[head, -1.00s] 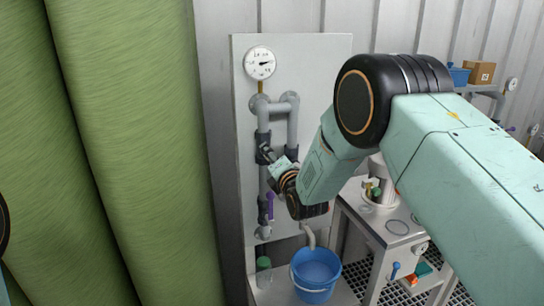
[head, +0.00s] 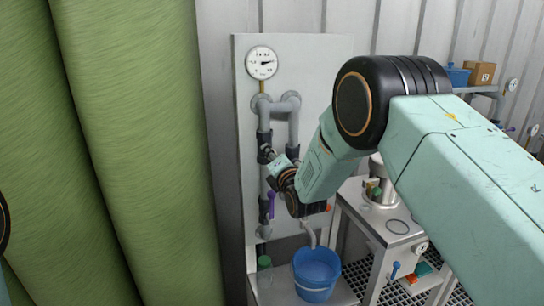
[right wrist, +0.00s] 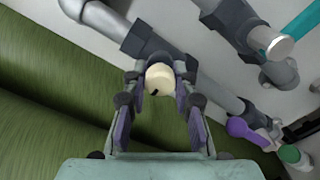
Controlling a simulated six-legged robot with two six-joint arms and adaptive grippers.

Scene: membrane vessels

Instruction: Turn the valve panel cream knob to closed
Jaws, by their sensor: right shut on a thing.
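The valve panel (head: 317,63) is a pale upright board with grey pipes and a round gauge (head: 262,63). In the right wrist view the cream knob (right wrist: 160,77) sits between my right gripper's fingers (right wrist: 160,82), which are shut on it. A short dark mark shows on the knob's lower face. In the head view my right gripper (head: 268,157) is at the left pipe's upper dark fitting, and it hides the knob. My left gripper is not in view.
A purple lever (head: 271,204) is lower on the same pipe. A blue bucket (head: 317,272) stands below a spout. A green-capped item (head: 264,263) is left of it. Large green cylinders (head: 140,150) fill the left. A metal bench (head: 378,225) stands at right.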

